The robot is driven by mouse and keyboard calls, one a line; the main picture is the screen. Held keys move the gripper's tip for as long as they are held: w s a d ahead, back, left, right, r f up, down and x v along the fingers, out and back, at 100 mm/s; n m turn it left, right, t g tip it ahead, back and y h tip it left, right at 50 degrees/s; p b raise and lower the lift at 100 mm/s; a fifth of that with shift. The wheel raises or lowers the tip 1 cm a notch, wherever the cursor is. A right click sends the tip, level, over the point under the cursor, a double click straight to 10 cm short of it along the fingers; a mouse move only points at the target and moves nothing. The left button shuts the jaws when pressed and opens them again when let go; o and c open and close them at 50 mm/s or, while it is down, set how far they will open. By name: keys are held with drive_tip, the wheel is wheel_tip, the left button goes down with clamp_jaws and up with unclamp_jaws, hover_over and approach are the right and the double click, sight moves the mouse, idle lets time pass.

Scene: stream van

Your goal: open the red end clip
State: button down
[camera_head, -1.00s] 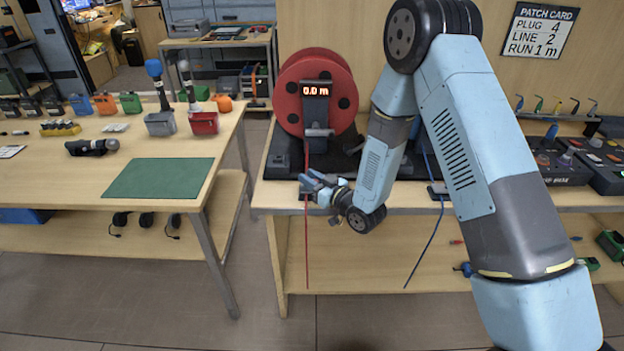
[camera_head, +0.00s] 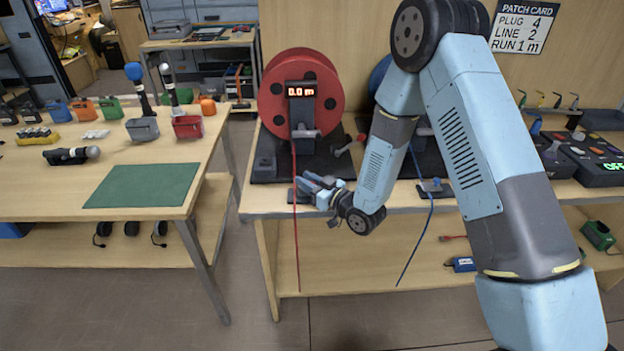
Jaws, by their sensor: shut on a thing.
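The red end clip (camera_head: 299,197) is a small dark block at the front edge of the reel bench, with the red cable (camera_head: 296,245) hanging down past it. The cable comes from the red reel (camera_head: 271,95), whose display reads 0.0 m. My gripper (camera_head: 308,184) reaches in from the right at the clip, with its fingers shut on part of it. The fingers cover much of the clip, so its lever and whether it is open cannot be made out.
A second clip (camera_head: 436,188) with a blue lever holds a blue cable (camera_head: 415,245) to the right. A blue reel is mostly behind my arm. A worktable with a green mat (camera_head: 143,186) stands left, across a floor gap. Switch boxes (camera_head: 590,160) sit at right.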

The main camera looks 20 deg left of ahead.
drive_tip(key=shift+d, duration=0.2)
drive_tip(key=c, duration=1)
unclamp_jaws()
drive_tip(key=v, duration=1.3)
drive_tip(key=shift+d, duration=0.4)
drive_tip(key=shift+s+f, duration=0.1)
